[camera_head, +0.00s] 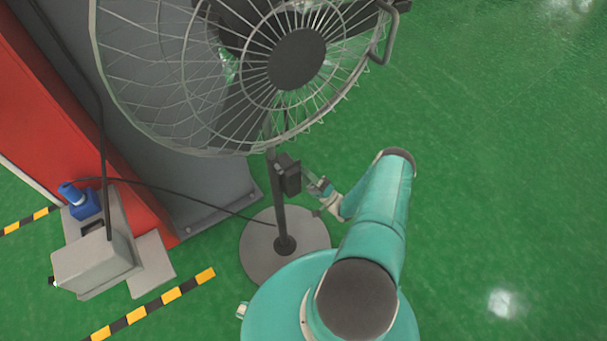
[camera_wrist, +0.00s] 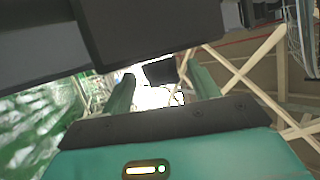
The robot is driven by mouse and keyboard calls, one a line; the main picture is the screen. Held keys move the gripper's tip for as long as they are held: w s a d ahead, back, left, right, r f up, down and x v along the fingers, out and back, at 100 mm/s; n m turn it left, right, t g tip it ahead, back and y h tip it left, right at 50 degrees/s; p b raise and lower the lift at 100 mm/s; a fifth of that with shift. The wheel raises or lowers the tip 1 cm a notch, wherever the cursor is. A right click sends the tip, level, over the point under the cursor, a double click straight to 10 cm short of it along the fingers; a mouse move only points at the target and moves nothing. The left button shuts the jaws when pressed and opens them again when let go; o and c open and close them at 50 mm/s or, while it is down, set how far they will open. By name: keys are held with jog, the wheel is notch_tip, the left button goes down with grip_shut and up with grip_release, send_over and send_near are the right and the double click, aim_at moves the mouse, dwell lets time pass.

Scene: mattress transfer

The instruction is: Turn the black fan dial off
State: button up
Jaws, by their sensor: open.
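The standing fan (camera_head: 296,60) has a round wire cage and a dark hub. A black control box (camera_head: 289,178) is fixed on its pole, above the round grey base (camera_head: 262,256). My gripper (camera_head: 314,182) is just right of the box, a short way off it or touching; I cannot tell which. In the wrist view my gripper (camera_wrist: 163,84) has its two green fingers apart. A small black block (camera_wrist: 159,73) shows between the fingertips; I cannot tell whether it is the dial. A large dark grey body (camera_wrist: 150,30) fills the top. The dial's setting cannot be made out.
A grey cabinet (camera_head: 165,120) with a red side stands behind the fan on the left. A grey box (camera_head: 95,262) with a blue plug (camera_head: 80,198) sits at lower left, with a black cable. The green floor at right is clear.

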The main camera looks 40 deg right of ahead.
jog(key=v, duration=1.3)
jog(key=shift+s+f, duration=0.2)
jog(key=shift+d, duration=0.15)
